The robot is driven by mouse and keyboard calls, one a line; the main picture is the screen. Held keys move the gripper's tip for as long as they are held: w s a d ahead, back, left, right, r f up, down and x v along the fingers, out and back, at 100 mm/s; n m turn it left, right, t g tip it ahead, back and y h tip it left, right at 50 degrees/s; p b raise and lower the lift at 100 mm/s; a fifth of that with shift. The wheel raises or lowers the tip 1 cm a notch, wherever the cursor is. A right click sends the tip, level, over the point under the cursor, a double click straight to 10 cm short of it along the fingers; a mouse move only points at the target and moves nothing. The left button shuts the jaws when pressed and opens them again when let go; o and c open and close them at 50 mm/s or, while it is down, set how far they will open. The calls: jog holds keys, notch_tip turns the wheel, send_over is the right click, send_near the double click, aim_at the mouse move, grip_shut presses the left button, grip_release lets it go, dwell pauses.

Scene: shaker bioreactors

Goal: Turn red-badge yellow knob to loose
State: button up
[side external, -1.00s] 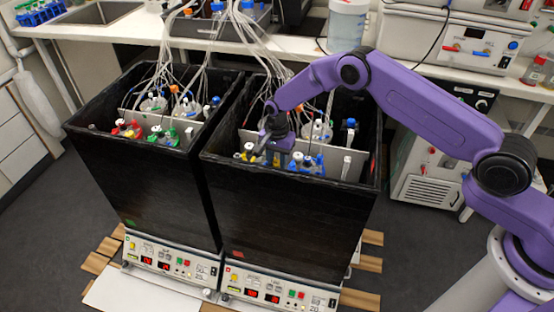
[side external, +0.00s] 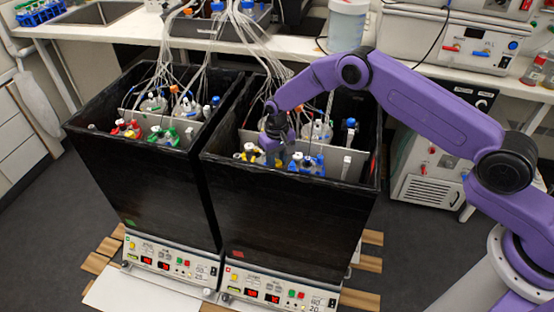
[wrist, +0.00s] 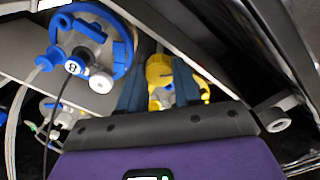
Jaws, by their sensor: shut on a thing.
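The right black box (side external: 285,205) carries a red badge (side external: 237,254) on its front. Inside it, at the front left, are yellow fittings (side external: 247,154). My gripper (side external: 272,158) reaches down into this box, just right of the visible yellow parts. In the wrist view, the yellow knob (wrist: 159,68) sits between the two dark fingers of my gripper (wrist: 160,88), which are shut on it. The fingers hide its sides, and a white part shows below the yellow. I cannot tell how far the knob is turned.
Blue fittings (side external: 306,162) stand close to the right of my gripper; they also show in the wrist view (wrist: 88,45). A grey divider (side external: 332,157) and the black walls enclose the space tightly. The left black box (side external: 140,190) holds red and green fittings.

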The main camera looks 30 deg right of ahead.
jog(key=n, duration=0.4)
jog(key=shift+n, duration=2.2)
jog(key=o, duration=1)
jog(key=shift+o, duration=0.2)
jog(key=shift+r, duration=0.1)
notch_tip(320, 180, up, 17)
jog(key=shift+r, duration=0.15)
